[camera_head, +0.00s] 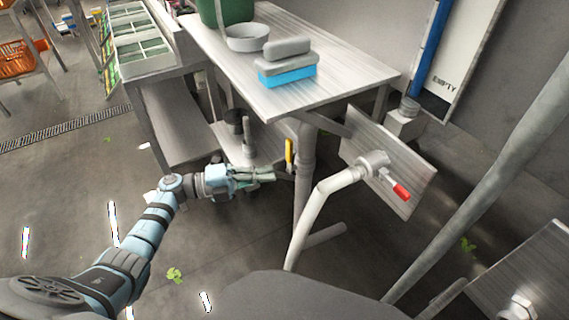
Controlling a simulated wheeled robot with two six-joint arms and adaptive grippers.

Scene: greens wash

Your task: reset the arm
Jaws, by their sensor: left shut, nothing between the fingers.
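My left arm (140,240) reaches in from the lower left. My left gripper (268,174) is shut and empty, its fingers pointing right. It is below the metal table's top, close to a yellow lever handle (289,153). I cannot tell whether the fingertips touch anything there. My right gripper is out of the picture.
The metal table (350,72) holds a grey-and-blue block (287,72), a round grey bowl (247,38) and a green container (222,10). A pipe (325,190) with a red-handled valve (400,190) stands to the right. Leaves (174,275) lie on open floor.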

